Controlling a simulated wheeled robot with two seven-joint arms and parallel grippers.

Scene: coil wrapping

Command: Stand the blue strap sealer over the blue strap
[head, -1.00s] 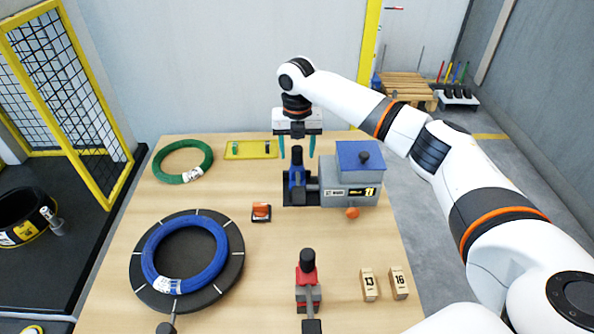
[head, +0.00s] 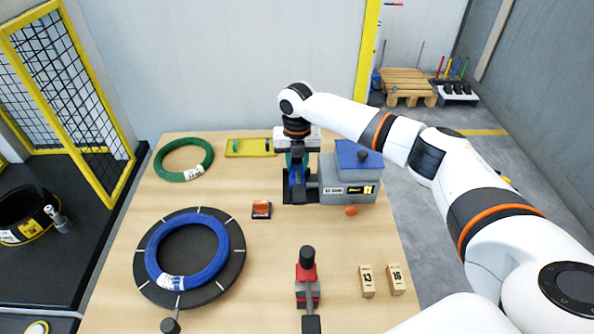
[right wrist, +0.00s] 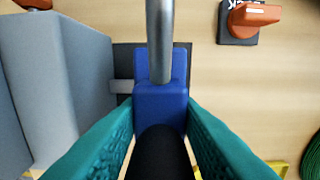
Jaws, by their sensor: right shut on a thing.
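The blue strap sealer (head: 297,187) stands upright on the dark plate of the grey unit with the blue top. It also shows in the right wrist view (right wrist: 161,104), with its grey lever and black grip. My right gripper (head: 297,162) is down over it, its teal fingers shut on the sealer from both sides. The exact contact is partly hidden by the gripper and the black grip. The blue strap (head: 222,249) lies coiled, with a white label, on the round black turntable (head: 236,262) at the left front. My left gripper is not in view.
The grey unit (head: 345,188) stands right beside the sealer. A green coil (head: 161,167) and yellow tray (head: 240,148) lie behind.

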